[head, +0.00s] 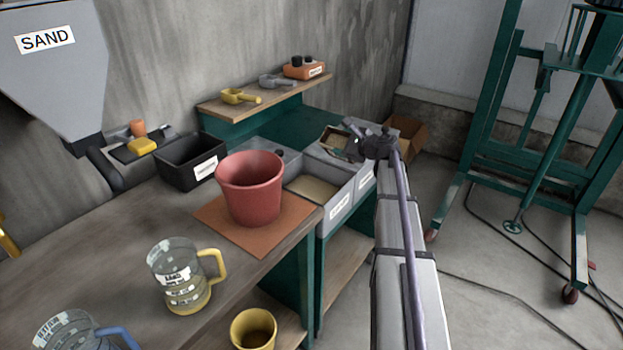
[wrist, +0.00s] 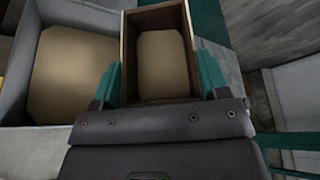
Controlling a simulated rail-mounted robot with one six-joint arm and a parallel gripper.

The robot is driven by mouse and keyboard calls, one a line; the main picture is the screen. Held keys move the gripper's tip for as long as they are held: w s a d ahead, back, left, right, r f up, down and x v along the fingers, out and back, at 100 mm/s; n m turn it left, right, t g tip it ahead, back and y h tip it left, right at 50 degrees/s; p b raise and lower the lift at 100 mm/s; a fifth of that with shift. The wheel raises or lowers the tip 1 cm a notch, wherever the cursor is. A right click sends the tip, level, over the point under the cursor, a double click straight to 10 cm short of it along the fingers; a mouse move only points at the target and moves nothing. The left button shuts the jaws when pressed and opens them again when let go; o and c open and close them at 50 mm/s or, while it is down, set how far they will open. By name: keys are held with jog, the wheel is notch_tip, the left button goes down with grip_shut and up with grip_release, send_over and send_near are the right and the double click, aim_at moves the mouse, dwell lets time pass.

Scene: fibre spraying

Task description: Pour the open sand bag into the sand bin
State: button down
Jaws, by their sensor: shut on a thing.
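My gripper (wrist: 158,82) has its teal fingers shut on the two sides of the open sand bag (wrist: 128,55), a brown, box-like open bag. Its mouth faces the wrist camera and tan sand shows inside. In the head view my gripper (head: 352,142) is small and partly hidden by my own arm, over the right part of the grey bins. The sand bin (head: 340,207), a grey bin with tan sand in it, is just left of the bag; it also shows in the wrist view (wrist: 38,75). I see no sand falling.
A red bucket (head: 250,190) stands on an orange mat (head: 282,238) left of the bins. A cardboard box (head: 412,138) is behind. A shelf (head: 275,95) is above.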

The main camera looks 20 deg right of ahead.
jog(key=shift+s+a+r+n, duration=0.15)
jog(key=shift+a+n, duration=0.1)
jog(key=shift+n, duration=0.15)
dwell(0.3)
jog(key=shift+s+a+f+n+t+h+b, duration=0.15)
jog(key=shift+f+n+t+h+b, duration=0.3)
jog(key=shift+f+n+b, duration=0.8)
jog(key=shift+s+a+f+n+t+h+b, duration=0.1)
jog(key=shift+a+f+n+t+h+b, duration=0.35)
jog(key=shift+b, duration=1.3)
jog(key=f+n+b, duration=0.1)
jog(key=b, duration=0.1)
jog(key=s+a+f+n+t+b, duration=0.1)
jog(key=f+b, duration=0.1)
jog(key=shift+a, duration=0.2)
dwell(0.9)
jog(key=shift+a+f+n+t+b, duration=0.15)
jog(key=shift+f+n+t+b, duration=0.3)
jog(key=shift+n+b, duration=0.45)
jog(key=shift+s+a+r+n+t, duration=0.1)
jog(key=shift+a+r+n+t, duration=0.05)
jog(key=shift+r+n, duration=0.25)
jog(key=shift+s+a+r+n+t, duration=0.1)
jog(key=shift+r+n, duration=0.3)
dwell(1.0)
